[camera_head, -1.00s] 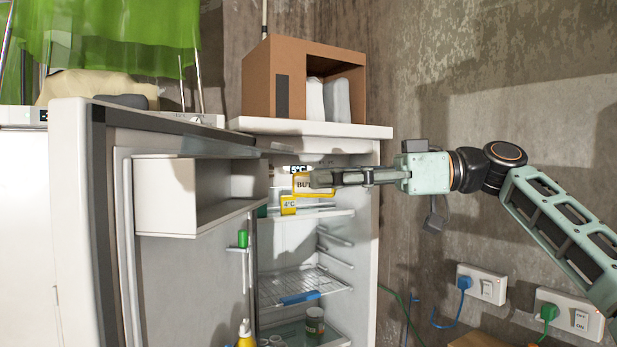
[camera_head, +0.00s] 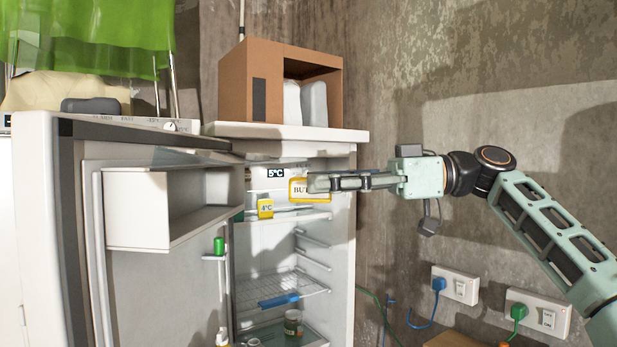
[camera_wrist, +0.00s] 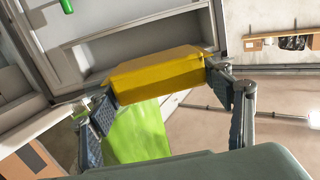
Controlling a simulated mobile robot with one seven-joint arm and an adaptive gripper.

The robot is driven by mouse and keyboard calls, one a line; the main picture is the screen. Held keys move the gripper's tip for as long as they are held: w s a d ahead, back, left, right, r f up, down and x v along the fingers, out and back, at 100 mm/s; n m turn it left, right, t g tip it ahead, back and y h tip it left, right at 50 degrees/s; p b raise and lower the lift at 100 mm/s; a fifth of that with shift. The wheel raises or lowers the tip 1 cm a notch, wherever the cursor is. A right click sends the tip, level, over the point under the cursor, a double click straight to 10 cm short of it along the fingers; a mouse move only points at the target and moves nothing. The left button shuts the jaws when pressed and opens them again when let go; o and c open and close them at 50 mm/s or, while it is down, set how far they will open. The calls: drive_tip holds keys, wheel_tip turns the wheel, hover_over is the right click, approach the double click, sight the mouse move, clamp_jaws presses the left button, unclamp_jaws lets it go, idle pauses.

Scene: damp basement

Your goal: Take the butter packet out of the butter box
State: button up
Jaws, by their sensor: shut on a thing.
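The butter packet (camera_head: 298,190) is a yellow block with a white label reading "BUT", the rest hidden by a finger. My gripper (camera_head: 318,183) is shut on it and holds it in the air at the upper opening of the fridge. In the wrist view the yellow packet (camera_wrist: 158,72) spans between the two dark finger pads. A white open-fronted box (camera_head: 138,210) is on the inside of the open fridge door, left of the packet and apart from it. I cannot tell whether this is the butter box.
The fridge door (camera_head: 45,220) stands open at left. The fridge has a wire shelf (camera_head: 310,287), a 4°C tag (camera_head: 265,208) and a 5°C tag (camera_head: 276,173). A cardboard box (camera_head: 240,85) sits on top. Wall sockets (camera_head: 455,285) are at lower right.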

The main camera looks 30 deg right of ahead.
drive_tip(key=p+v, duration=0.4)
drive_tip(key=v, duration=0.7)
drive_tip(key=shift+s+a+f, duration=0.25)
drive_tip(key=shift+f, duration=0.05)
drive_tip(key=shift+r+p, duration=0.1)
drive_tip(key=shift+p, duration=0.25)
wheel_tip(320, 180, up, 5)
drive_tip(key=p, duration=0.5)
drive_tip(key=shift+r, duration=0.2)
